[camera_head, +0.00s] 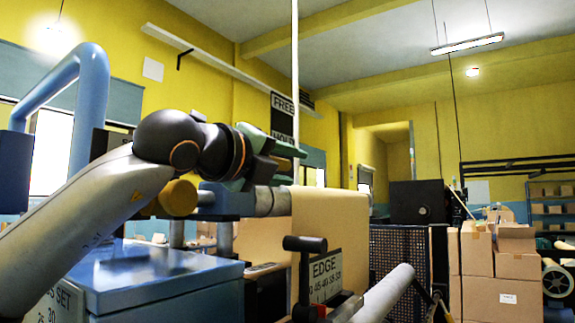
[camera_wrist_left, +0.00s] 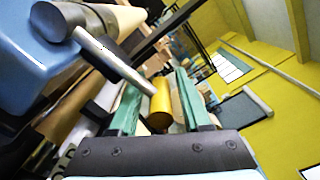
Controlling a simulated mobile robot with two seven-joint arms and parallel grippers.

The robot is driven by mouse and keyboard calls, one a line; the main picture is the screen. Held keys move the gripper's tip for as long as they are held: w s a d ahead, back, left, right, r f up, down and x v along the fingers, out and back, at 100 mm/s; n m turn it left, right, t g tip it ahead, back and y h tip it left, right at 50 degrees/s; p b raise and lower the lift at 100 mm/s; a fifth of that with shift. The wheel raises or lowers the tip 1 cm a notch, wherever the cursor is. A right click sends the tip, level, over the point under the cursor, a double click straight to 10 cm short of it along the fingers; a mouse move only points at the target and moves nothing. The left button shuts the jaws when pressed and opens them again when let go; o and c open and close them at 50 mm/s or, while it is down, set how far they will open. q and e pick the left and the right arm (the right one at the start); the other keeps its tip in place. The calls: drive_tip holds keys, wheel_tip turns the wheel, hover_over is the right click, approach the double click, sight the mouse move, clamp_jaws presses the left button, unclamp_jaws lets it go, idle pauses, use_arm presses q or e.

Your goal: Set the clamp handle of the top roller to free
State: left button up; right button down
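The clamp handle looks like a lever with a thick yellow grip (camera_head: 178,197), beside a blue block (camera_head: 226,199) at the end of the top roller. In the left wrist view the yellow grip (camera_wrist_left: 160,104) appears between the two green fingers, with a grey rod (camera_wrist_left: 118,62) running from the blue block toward it. My left gripper (camera_head: 284,163) is open, above and to the right of the grip in the head view. Its fingers (camera_wrist_left: 156,84) show apart in the wrist view. I see no clear contact with the grip. My right gripper is out of view.
A FREE sign (camera_head: 283,113), its lower line partly hidden, hangs behind the gripper. A blue pipe (camera_head: 92,95) and blue cabinet (camera_head: 165,275) stand left. Brown kraft paper (camera_head: 330,222), a black T-handle (camera_head: 304,244) and an EDGE plate (camera_head: 325,275) are lower centre. Cartons (camera_head: 517,267) stand right.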

use_arm(q)
clamp_jaws()
drive_tip(key=shift+r, duration=0.1)
idle(1.1)
